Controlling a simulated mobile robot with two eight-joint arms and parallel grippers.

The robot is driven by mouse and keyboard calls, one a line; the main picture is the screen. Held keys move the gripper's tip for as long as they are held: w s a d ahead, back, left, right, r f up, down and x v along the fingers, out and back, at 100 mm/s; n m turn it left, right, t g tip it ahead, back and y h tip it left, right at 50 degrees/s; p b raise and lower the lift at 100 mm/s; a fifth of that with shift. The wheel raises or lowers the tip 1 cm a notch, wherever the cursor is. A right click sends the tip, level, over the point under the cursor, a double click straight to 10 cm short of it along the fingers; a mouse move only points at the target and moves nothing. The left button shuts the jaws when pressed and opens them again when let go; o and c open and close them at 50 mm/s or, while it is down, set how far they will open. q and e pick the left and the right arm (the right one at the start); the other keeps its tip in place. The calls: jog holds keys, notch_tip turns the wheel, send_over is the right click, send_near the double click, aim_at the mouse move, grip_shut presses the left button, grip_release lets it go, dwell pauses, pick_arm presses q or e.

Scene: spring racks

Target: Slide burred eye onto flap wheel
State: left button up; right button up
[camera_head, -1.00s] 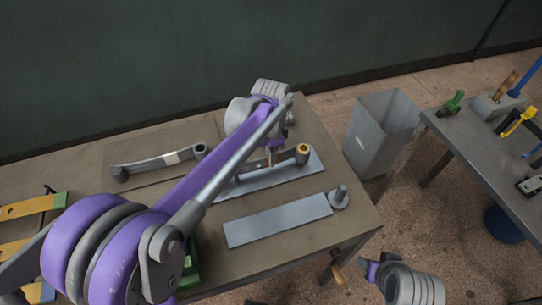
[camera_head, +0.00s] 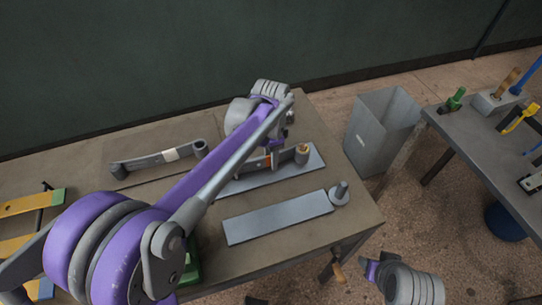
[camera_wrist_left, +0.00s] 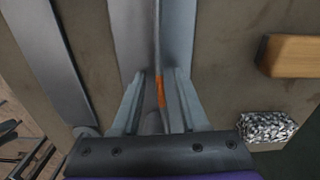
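A dark leaf spring with an orange mark (camera_head: 285,158) stands on edge over a grey plate (camera_head: 314,162). Its right end has a cylindrical eye (camera_head: 302,156) with a tan top. My left gripper (camera_head: 272,160) is over this spring, partly hidden by my forearm. In the left wrist view, the spring (camera_wrist_left: 158,60) runs between the two spread fingers (camera_wrist_left: 158,85), with gaps at both sides. A small grey upright peg on a round base (camera_head: 340,193) stands at the table's right; I cannot tell if it is the flap wheel. My right gripper (camera_head: 370,269) is away from the table; its fingers are unclear.
A bare grey plate (camera_head: 278,217) lies in front. A grey bin (camera_head: 381,130) stands right of the table. A tool bench (camera_head: 480,135) is farther right. Yellow-ended bars (camera_head: 25,207) are at left.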

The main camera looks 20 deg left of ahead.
pick_arm(q)
notch_tip(320, 180, up, 11)
jog(key=shift+f+p, duration=0.1)
jog(key=shift+p, duration=0.35)
pick_arm(e)
jog(key=shift+w+r, duration=0.1)
jog(key=shift+r, duration=0.35)
pick_arm(q)
jog(key=shift+s, duration=0.1)
jog(key=s+a+f+n+t+p, duration=0.1)
jog(key=s+f+n, duration=0.2)
jog(key=s, duration=0.3)
jog(key=s+a+f+n+t+p, duration=0.1)
jog(key=s+a+f+n+t, duration=0.1)
jog(key=s, duration=0.5)
jog(key=s+a+f+n+t+p, duration=0.1)
jog(key=s+f+n+t, duration=0.1)
jog(key=s+f+n, duration=0.2)
jog(key=shift+s+a+n, duration=0.2)
jog(key=shift+s+n, duration=0.15)
jog(key=shift+s, duration=0.5)
jog(key=shift+s+a+n, duration=0.2)
jog(key=shift+s+n, duration=0.15)
jog(key=shift+s, duration=0.5)
jog(key=shift+r, duration=0.1)
pick_arm(e)
jog(key=r, duration=0.2)
jog(key=w+r, duration=0.1)
jog(key=shift+r, duration=0.4)
